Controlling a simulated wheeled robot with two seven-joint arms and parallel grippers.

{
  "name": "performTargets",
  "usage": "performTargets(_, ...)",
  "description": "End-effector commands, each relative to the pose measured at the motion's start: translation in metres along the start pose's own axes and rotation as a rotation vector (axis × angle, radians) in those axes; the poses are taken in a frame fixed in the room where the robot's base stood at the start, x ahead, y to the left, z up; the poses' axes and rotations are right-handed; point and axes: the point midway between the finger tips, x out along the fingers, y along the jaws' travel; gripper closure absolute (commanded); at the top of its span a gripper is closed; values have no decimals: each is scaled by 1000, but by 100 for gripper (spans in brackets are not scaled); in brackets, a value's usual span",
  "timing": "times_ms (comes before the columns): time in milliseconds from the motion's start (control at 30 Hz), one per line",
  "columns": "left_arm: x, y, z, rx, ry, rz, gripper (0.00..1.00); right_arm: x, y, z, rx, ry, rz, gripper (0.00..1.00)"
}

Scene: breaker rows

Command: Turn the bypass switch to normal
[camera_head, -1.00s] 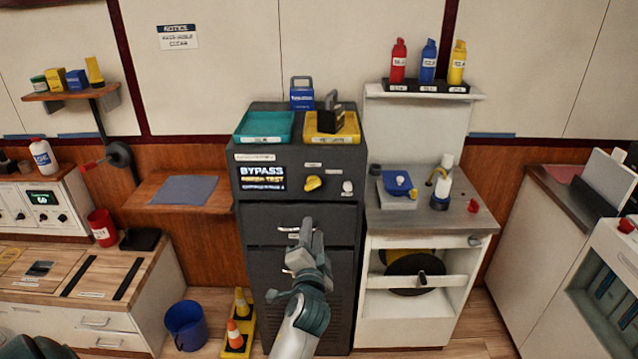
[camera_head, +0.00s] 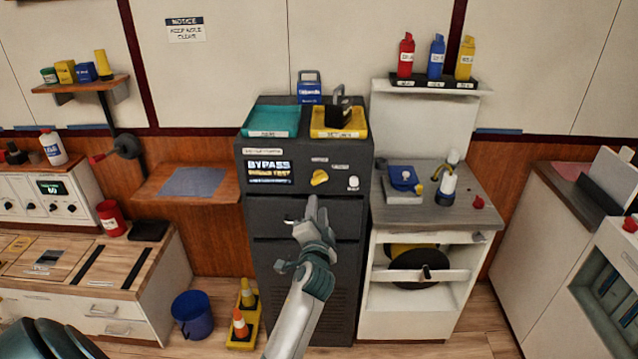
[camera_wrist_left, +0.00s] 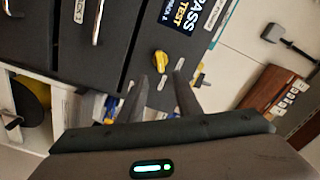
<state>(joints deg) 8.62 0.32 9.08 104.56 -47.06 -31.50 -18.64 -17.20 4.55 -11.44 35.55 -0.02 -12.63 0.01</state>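The bypass switch is a yellow knob (camera_head: 320,177) on the upper front panel of the dark grey cabinet (camera_head: 352,255). The knob sits tilted, with small labels around it that I cannot read. A display (camera_head: 269,173) left of it shows "BYPASS" and a line ending in "TEST". My left gripper (camera_head: 306,214) is in front of the cabinet, just below the knob in the head view. In the left wrist view the knob (camera_wrist_left: 160,62) lies just beyond the two spread, empty fingertips (camera_wrist_left: 162,80). No contact is visible. My right gripper is not in view.
A white button (camera_head: 353,183) sits right of the knob. A teal tray (camera_head: 268,134) and a yellow tray (camera_head: 339,134) are on the cabinet top. A grey worktop (camera_head: 430,215) adjoins on the right, and a wooden shelf (camera_head: 150,186) is on the left.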

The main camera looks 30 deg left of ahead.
Motion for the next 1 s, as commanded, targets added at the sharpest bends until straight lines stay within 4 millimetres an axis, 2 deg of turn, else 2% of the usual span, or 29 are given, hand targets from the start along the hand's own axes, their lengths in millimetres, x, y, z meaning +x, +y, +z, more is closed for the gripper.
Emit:
performTargets(33, 10, -2, -2, 1, -1, 0, 69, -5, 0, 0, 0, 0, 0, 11)
performTargets(300, 58, -2, -1, 1, -2, 1, 69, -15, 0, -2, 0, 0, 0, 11)
performTargets(600, 101, 0, 0, 1, -1, 0, 69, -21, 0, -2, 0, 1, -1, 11)
performTargets(800, 115, 0, 0, 1, -1, 0, 69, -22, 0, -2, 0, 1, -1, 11)
performTargets(1000, 118, 0, 0, 0, 0, 0, 69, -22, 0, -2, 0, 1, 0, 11)
